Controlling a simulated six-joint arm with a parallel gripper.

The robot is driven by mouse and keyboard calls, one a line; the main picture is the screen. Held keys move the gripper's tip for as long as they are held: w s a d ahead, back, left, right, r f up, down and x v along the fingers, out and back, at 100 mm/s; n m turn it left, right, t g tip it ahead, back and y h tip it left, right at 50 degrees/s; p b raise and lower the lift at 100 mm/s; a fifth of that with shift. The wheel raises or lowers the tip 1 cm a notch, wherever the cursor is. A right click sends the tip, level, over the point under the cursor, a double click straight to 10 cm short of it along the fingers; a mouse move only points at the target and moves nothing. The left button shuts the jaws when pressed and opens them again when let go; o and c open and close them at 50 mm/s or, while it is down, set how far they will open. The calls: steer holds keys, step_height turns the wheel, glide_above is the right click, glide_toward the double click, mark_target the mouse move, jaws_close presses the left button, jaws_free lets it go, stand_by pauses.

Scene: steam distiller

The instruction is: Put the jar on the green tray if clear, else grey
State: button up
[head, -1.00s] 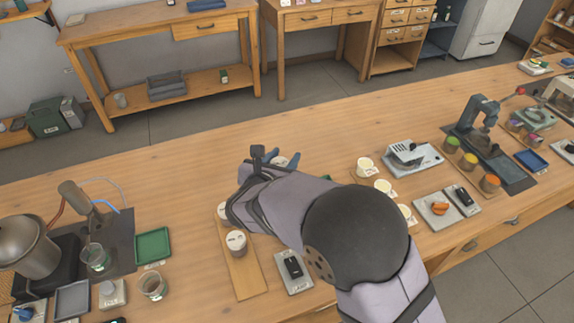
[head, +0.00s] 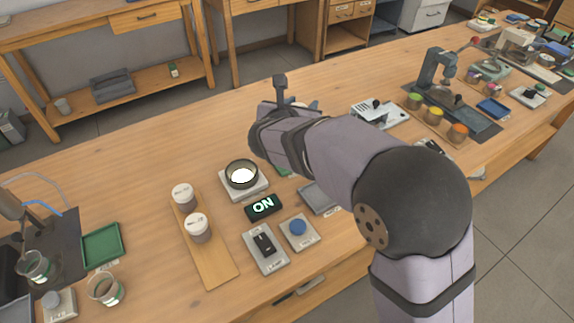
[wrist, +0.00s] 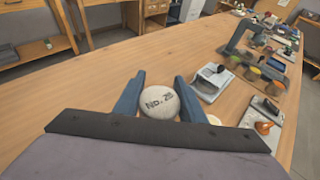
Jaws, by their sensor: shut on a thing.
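My gripper (wrist: 160,88) is shut on a jar (wrist: 160,103), seen from above in the wrist view. The jar's round pale lid is marked "No." with a number I cannot read surely, and its body is hidden, so I cannot tell its contents. In the head view my arm covers most of the gripper and the held jar. A green tray (head: 283,170) shows only as a sliver behind my arm. A grey tray (head: 317,198) is partly covered; its visible part is bare. Another green tray (head: 102,246) lies at left, empty.
Two lidded jars (head: 190,212) stand on a wooden board (head: 212,264). Beside it are a lit round dish device (head: 241,176), an "ON" display (head: 263,207), a black switch (head: 264,244) and a blue button (head: 297,228). A scale-like device (head: 378,113) stands beyond my arm.

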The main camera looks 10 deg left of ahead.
steer(key=shift+s+a+f+n+y+b, duration=0.2)
steer(key=shift+a+f+n+y, duration=0.25)
steer(key=shift+f, duration=1.5)
steer(key=shift+s+a+f+n+y+b, duration=0.15)
steer(key=shift+a+f+y, duration=0.3)
steer(key=shift+f, duration=1.45)
steer(key=shift+s+a+f+n+y+b, duration=0.15)
steer(key=shift+a+f+n+y, duration=0.35)
steer(key=shift+f, duration=1.45)
steer(key=shift+a+f+b, duration=0.1)
steer(key=shift+f+b, duration=0.1)
steer(key=shift+b, duration=0.1)
steer(key=o, duration=1.1)
steer(key=shift+o, duration=0.2)
steer(key=shift+r, duration=0.15)
steer(key=shift+r+p, duration=0.15)
steer(key=shift+p, duration=0.25)
steer(key=v, duration=1.2)
steer(key=shift+a+b, duration=0.2)
steer(key=shift+b, duration=0.2)
steer(key=shift+w+d+h, duration=0.1)
steer(key=shift+h, duration=0.2)
